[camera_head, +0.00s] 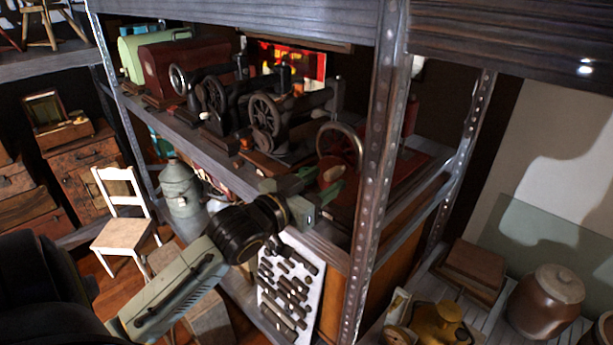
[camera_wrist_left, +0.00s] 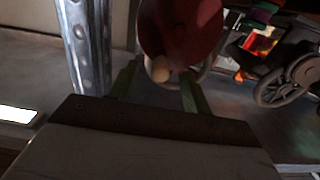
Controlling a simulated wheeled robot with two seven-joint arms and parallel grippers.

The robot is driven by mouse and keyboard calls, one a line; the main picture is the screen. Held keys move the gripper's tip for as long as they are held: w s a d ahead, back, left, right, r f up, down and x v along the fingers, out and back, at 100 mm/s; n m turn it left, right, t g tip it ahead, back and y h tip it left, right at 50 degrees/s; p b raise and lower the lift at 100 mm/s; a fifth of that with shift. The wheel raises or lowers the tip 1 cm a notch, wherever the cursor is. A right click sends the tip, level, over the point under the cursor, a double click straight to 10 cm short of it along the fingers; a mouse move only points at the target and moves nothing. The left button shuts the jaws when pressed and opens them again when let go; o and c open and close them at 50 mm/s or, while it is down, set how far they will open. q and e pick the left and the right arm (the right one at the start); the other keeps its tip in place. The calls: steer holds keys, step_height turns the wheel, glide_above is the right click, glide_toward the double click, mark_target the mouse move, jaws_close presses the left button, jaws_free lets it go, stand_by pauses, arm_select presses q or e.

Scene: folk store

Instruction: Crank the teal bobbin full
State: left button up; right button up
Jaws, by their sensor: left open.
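My left gripper (camera_head: 320,184) reaches in from the left at the front edge of the sewing-machine shelf. Its two green fingers are apart. In the left wrist view, a dark red disc (camera_wrist_left: 180,28) lies ahead of my left gripper (camera_wrist_left: 160,88). A pale round knob (camera_wrist_left: 160,72) on the disc's lower edge shows between the open fingers; contact cannot be told. My right gripper is not in view.
Several old sewing machines (camera_head: 268,118) line the shelf to the left of the wheel. A metal shelf post (camera_head: 372,150) stands close on the right of my gripper. Below are a white panel of dark pieces (camera_head: 283,290), a milk can (camera_head: 180,188) and a white chair (camera_head: 122,215).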

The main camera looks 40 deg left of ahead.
arm_select(q)
steer(key=s, duration=0.6)
steer(key=shift+a, duration=0.25)
steer(key=shift+s, duration=0.1)
stand_by(0.4)
